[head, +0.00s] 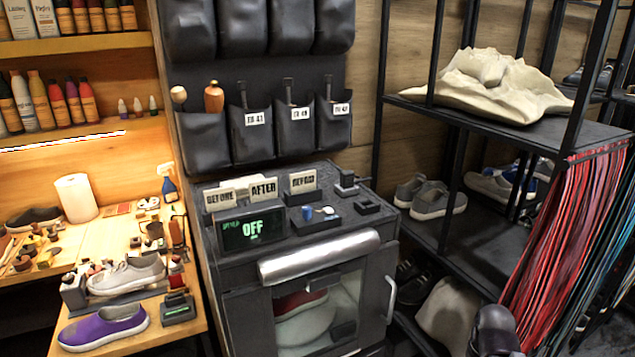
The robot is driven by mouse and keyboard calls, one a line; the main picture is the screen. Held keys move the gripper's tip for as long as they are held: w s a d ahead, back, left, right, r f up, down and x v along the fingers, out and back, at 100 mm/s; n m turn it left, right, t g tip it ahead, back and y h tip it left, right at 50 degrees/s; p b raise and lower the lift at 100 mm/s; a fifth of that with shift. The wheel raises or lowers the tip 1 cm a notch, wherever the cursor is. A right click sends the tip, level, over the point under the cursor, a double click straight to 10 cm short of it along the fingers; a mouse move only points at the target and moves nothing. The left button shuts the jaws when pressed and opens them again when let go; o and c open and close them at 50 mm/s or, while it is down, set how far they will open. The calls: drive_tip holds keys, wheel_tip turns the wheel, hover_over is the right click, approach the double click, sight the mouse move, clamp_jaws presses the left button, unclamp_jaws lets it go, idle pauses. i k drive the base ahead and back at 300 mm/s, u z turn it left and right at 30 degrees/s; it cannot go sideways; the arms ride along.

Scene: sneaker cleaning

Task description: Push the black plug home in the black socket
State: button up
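Two small black pieces sit at the right end of the grey cabinet's top in the head view. The rear one is a black block (347,184) with a short upright part on it. The front one is a low, flat black block (367,205). They stand apart from each other. They look like the plug and the socket, but at this size I cannot tell which is which. My gripper is not in view.
The cabinet (230,290) has a glass door with a shoe inside. A display reading OFF (251,228), a dark tray with blue and white knobs (315,220) and label cards (263,188) share its top. Pouches hang behind it. A black rack (450,235) stands at right.

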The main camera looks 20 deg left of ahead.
sight(347, 180)
drive_tip(key=u, duration=0.85)
drive_tip(key=k, duration=0.95)
drive_tip(key=z, duration=0.05)
drive_tip(key=i, duration=0.75)
